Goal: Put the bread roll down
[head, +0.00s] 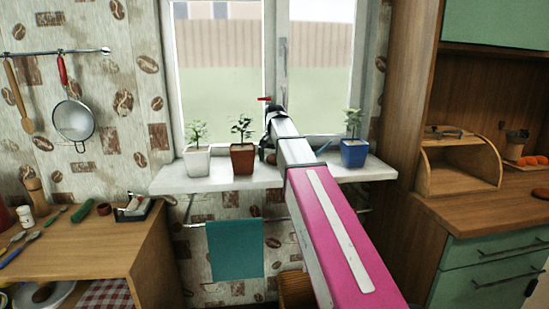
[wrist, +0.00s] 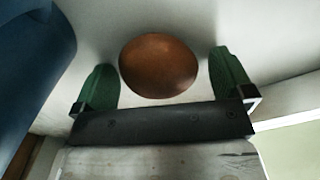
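The bread roll (wrist: 158,75) is a smooth brown oval on the white window sill (head: 225,177) in the wrist view. My gripper (wrist: 162,60) has its two green fingers apart, one on each side of the roll, with a visible gap on both sides. A small brown patch, likely the roll (head: 262,155), shows at the arm's left edge there.
A blue pot (head: 354,153) stands right of my arm and shows large in the wrist view (wrist: 30,60). A brown pot (head: 243,158) and a white pot (head: 197,161) stand to the left. The window is behind. A teal towel (head: 235,248) hangs below.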

